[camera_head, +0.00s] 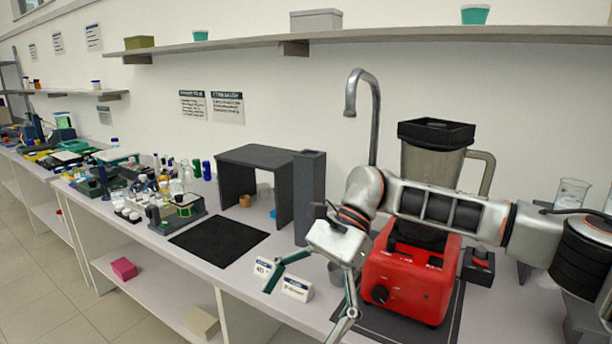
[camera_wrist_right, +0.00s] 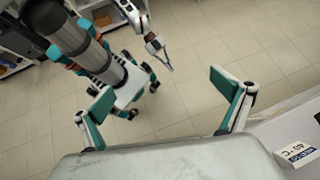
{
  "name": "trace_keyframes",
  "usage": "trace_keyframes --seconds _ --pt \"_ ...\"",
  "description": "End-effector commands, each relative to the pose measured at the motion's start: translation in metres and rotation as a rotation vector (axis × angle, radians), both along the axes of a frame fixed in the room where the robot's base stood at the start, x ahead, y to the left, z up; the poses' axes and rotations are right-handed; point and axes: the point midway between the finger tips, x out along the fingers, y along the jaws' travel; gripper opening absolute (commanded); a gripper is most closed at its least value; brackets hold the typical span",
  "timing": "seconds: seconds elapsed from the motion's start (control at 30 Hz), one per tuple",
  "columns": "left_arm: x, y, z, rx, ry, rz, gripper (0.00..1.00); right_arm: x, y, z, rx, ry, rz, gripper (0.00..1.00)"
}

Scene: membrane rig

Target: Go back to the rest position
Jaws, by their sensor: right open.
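My right gripper (camera_head: 312,294) comes in from the right in the head view. It hangs in front of the bench's front edge, by the two white label cards, with its teal-padded fingers spread and nothing between them. The right wrist view also shows the right gripper (camera_wrist_right: 165,92) open and empty, with tiled floor and my own base and column beyond. A small gripper in that view, apparently my left one (camera_wrist_right: 162,56), is above the floor near my base. It is too small to tell its jaw state. The head view does not show my left gripper.
A red blender (camera_head: 408,284) stands right behind my right arm, with a tap (camera_head: 376,120) behind. Label cards (camera_head: 297,289) stand at the bench edge. A black mat (camera_head: 219,241), a dark stand (camera_head: 256,157) and crowded glassware are to the left. The floor (camera_head: 50,285) is clear.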

Motion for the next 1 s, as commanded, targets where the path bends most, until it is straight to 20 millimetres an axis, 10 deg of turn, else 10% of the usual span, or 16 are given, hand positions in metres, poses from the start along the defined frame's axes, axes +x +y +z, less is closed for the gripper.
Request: trace_keyframes --seconds 0.2,0.5,0.77,1.0 --pt "-0.002 0.0 -0.001 0.0 0.003 0.0 0.0 -0.048 0.078 -0.018 0.228 0.314 -0.165 1.0" --pt "-0.002 0.0 -0.001 0.0 0.003 -0.001 0.0 -0.06 0.133 0.002 0.473 0.857 -0.482 1.0" --pt "-0.002 0.0 -0.001 -0.001 0.002 -0.001 0.0 -0.02 0.12 0.0 0.62 1.423 -0.79 1.0" --pt "-0.001 0.0 0.0 0.0 0.001 -0.001 0.0 0.028 0.063 -0.056 0.712 1.996 -1.072 1.0"
